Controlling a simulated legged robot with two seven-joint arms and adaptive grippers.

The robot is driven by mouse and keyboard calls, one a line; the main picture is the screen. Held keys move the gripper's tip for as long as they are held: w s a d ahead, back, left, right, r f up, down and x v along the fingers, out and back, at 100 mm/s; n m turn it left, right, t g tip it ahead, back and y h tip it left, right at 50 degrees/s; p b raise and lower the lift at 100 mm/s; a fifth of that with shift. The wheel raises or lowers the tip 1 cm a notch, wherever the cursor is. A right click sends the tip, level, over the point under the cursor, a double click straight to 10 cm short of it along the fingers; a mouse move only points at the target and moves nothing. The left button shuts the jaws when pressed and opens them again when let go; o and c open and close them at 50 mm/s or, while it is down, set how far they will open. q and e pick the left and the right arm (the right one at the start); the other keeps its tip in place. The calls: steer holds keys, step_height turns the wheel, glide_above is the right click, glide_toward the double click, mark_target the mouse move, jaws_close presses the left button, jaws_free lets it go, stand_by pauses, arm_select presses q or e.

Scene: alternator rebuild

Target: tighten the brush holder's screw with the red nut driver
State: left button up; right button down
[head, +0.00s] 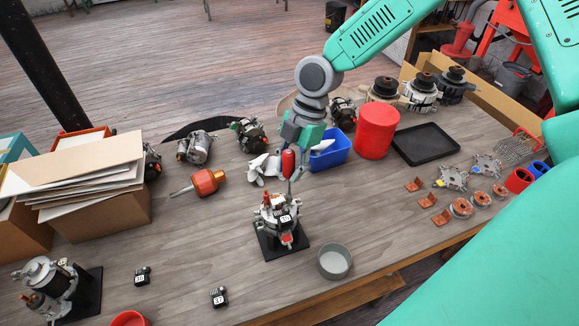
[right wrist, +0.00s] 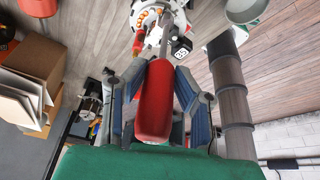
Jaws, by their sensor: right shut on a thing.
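The red nut driver (head: 288,163) is upright in my right gripper (head: 292,160), which is shut on its red handle. The handle fills the middle of the right wrist view (right wrist: 155,100), between the two fingers (right wrist: 157,108). Its shaft points down at the alternator (head: 272,208) on a black stand (head: 269,248). I cannot tell whether the tip touches a screw. A small black block with a white label (head: 285,219), perhaps the brush holder, sits on the alternator's near side; it also shows in the right wrist view (right wrist: 181,48). The screw is too small to make out. My left gripper is not in view.
A grey round dish (head: 335,261) stands right of the stand. Two loose labelled black blocks (head: 141,276) (head: 219,297) lie at the front. An orange-handled tool (head: 205,182) lies left. A blue bin (head: 331,153) and red canister (head: 376,131) stand behind, near the gripper.

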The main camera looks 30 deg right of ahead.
steer(key=n+g, duration=0.1)
steer(key=n, duration=0.2)
steer(key=n+g+h, duration=0.1)
steer(key=n, duration=0.2)
steer(key=shift+w+a+n, duration=0.1)
steer(key=shift+n, duration=0.2)
steer(key=n+g+h, duration=0.1)
steer(key=n, duration=0.2)
steer(key=shift+a+n, duration=0.15)
steer(key=shift+n, duration=0.15)
steer(key=n+h, duration=0.1)
steer(key=n, duration=0.2)
steer(key=shift+n, duration=0.3)
steer(key=shift+f, duration=0.45)
